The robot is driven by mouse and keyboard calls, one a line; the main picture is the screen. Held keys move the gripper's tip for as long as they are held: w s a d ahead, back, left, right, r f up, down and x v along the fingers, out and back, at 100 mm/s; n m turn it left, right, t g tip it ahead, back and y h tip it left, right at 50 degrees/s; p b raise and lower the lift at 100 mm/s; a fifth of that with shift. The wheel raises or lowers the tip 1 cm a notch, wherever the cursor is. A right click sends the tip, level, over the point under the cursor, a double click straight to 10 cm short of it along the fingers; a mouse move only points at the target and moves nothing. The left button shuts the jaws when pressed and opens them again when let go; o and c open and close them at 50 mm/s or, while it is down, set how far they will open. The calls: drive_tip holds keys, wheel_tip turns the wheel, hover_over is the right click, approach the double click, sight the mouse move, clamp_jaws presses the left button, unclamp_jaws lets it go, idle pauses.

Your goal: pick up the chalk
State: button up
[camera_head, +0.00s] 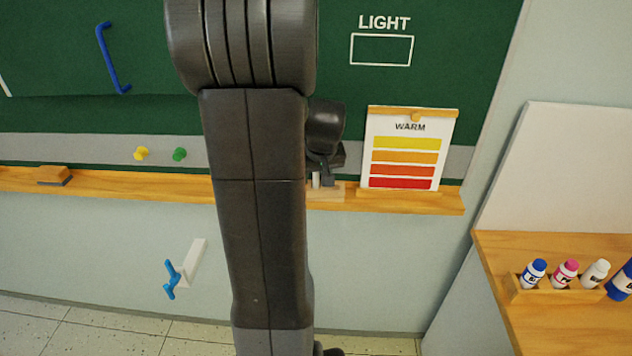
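A short white stick, which looks like the chalk (316,180), stands upright at a small pale wooden block (326,194) on the chalkboard's wooden ledge. My gripper (322,168) points down right at the chalk's upper end. A dark finger shows just right of the chalk. My arm covers the area to the left, so the other finger is not clear. I cannot tell whether the fingers touch the chalk or are closed on it.
The wooden ledge (130,185) runs below the green chalkboard (450,60). A WARM colour card (405,150) stands close to the right of my gripper. An eraser (54,176) lies far left. A table (560,325) with paint bottles stands at right.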

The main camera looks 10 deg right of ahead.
clamp_jaws()
drive_tip(key=shift+r, duration=0.1)
